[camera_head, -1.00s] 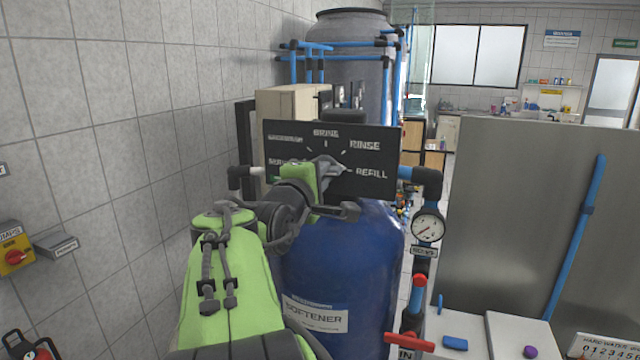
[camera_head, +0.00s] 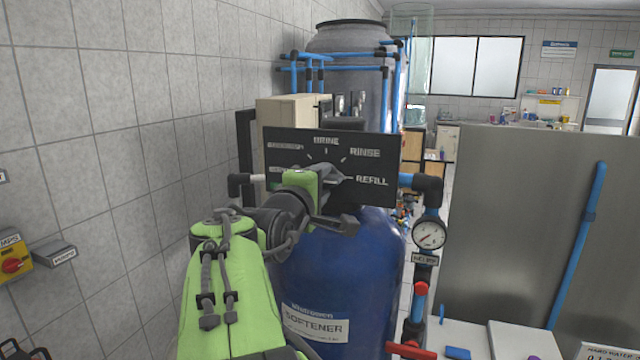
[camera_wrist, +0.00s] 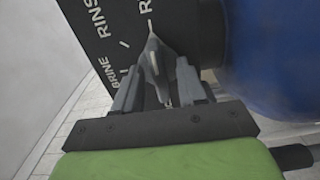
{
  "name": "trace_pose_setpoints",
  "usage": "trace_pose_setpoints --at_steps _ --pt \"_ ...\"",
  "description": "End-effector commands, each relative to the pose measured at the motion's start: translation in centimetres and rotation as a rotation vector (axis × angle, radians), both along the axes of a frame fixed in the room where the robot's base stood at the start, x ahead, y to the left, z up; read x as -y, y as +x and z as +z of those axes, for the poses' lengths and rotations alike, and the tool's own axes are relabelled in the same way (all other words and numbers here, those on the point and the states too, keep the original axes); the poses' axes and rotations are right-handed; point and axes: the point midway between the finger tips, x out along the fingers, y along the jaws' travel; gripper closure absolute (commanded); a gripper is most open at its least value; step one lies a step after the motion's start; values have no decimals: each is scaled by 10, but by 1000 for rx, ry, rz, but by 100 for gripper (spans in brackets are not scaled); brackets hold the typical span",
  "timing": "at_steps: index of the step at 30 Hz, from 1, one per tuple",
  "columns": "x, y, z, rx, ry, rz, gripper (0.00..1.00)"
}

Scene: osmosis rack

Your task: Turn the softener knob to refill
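The softener's black control panel (camera_head: 375,150) carries the labels BRINE, RINSE and REFILL around its dial. The grey knob (camera_wrist: 153,60) shows in the wrist view, with its narrow end between my fingers. In the head view the knob (camera_head: 335,174) is partly hidden by my gripper (camera_head: 325,195); its visible tip points right, towards REFILL. In the wrist view my gripper (camera_wrist: 160,82) has its fingers apart on either side of the knob, with a gap showing below it. Whether either finger touches it is unclear. The blue softener tank (camera_head: 345,270) stands below the panel.
A pressure gauge (camera_head: 429,234) and a red-handled valve (camera_head: 412,349) are on the pipe right of the tank. A tiled wall (camera_head: 110,150) is on the left. A large grey panel (camera_head: 520,230) stands on the right.

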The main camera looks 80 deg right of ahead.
Motion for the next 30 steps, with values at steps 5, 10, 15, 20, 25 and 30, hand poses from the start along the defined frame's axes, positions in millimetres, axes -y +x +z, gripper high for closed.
trace_pose_setpoints --at_steps 5,10,15,20,25,30 --pt "0 0 1 0 -2 0 60" --pt "-11 3 1 1 -3 5 60" --pt "-54 7 -1 3 -5 9 60" --pt "-100 11 0 2 -5 8 60" --pt "-139 14 0 1 -4 5 60" --pt "-156 15 0 0 -2 0 60"
